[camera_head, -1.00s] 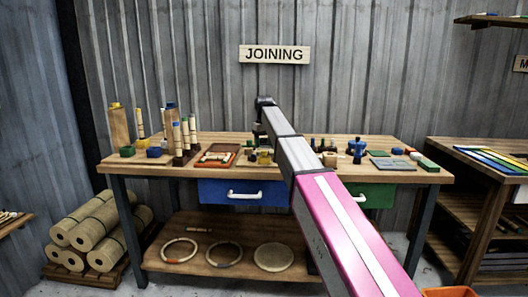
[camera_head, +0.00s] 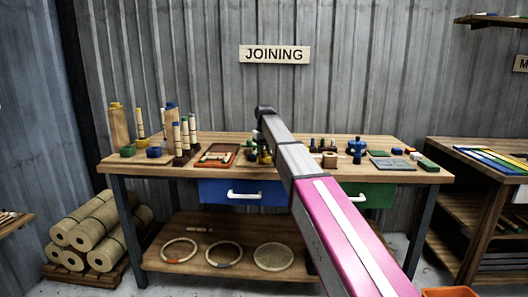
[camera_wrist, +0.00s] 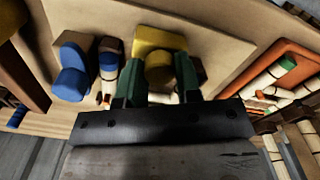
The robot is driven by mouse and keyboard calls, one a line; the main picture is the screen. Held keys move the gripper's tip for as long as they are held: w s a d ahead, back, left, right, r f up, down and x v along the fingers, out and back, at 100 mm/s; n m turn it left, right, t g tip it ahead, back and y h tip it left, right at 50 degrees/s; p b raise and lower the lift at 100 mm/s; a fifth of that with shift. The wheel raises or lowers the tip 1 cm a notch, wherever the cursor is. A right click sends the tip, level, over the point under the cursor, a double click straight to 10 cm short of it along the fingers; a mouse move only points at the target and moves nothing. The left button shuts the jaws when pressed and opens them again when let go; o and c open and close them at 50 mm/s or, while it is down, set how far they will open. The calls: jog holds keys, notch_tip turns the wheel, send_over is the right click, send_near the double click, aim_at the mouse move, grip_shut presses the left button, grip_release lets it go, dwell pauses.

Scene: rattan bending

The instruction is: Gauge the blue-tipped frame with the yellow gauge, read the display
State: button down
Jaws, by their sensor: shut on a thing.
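In the wrist view my gripper (camera_wrist: 159,76) has its two green fingers closed on the round grip of the yellow gauge (camera_wrist: 160,40). The gauge's wider yellow body lies just beyond the fingertips, over a pale wooden surface. Just left of the fingers stands a pale piece with a blue tip (camera_wrist: 107,64), against a brown block; I cannot tell whether it is part of the blue-tipped frame. A blue rounded part (camera_wrist: 71,75) is beside it. In the head view my arm hides most of the gripper's surroundings. I cannot make out a display reading.
An orange-rimmed tray (camera_wrist: 286,52) with pale pieces, one green-tipped, lies close on the right in the wrist view. In the head view the workbench (camera_head: 130,165) carries upright posts at left, a blue clamp-like item (camera_head: 357,146) and a grey plate (camera_head: 392,164) at right.

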jog(key=w, duration=0.7)
jog(key=shift+w+d, duration=0.1)
jog(key=shift+w, duration=0.25)
jog(key=shift+s, duration=0.1)
jog(key=c, duration=0.8)
grip_release()
notch_tip(320, 180, up, 11)
jog(key=shift+f, duration=0.1)
